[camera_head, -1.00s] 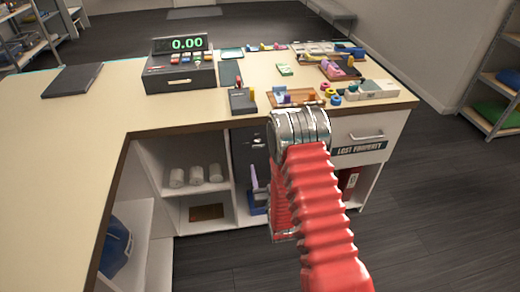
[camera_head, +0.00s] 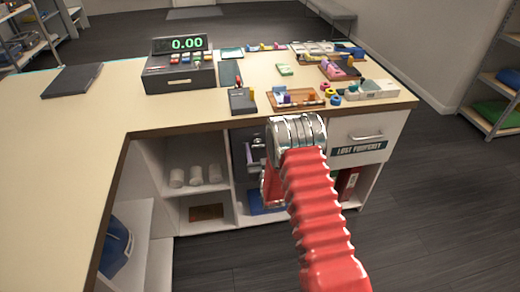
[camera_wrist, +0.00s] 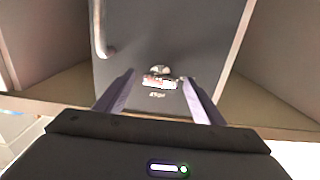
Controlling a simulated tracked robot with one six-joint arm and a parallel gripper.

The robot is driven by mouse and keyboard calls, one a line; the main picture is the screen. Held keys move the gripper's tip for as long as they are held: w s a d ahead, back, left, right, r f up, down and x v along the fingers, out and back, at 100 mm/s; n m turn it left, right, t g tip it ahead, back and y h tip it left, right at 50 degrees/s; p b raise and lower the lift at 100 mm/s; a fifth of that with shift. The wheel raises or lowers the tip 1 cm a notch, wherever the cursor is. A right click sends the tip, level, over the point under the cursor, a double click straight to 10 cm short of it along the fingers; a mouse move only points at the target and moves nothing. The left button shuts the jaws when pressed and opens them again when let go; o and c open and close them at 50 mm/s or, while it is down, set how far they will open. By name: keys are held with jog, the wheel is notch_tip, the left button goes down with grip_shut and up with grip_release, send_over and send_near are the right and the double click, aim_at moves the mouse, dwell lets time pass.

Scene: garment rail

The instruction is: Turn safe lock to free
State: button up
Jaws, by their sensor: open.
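The safe's dark grey door (camera_wrist: 200,35) fills the middle of the wrist view, with a pale bar handle (camera_wrist: 103,30) at upper left. The safe lock (camera_wrist: 159,81) is a small knob with a light plate with red on it, low on the door. A small label below it is too blurred to read. My gripper (camera_wrist: 159,77) is open, its two lilac fingers pointing at the door, one on each side of the lock. I cannot tell whether they touch it. In the head view my arm hides most of the safe (camera_head: 238,143) under the counter.
The counter (camera_head: 105,118) above holds a cash register (camera_head: 180,75), a small card terminal (camera_head: 242,100) and several trays. Left of the safe is an open shelf with white rolls (camera_head: 195,176). The lost property drawer (camera_head: 365,135) is right of my arm.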

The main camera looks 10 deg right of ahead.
jog(key=c, duration=1)
jog(key=shift+d, duration=0.15)
jog(key=shift+c, duration=0.2)
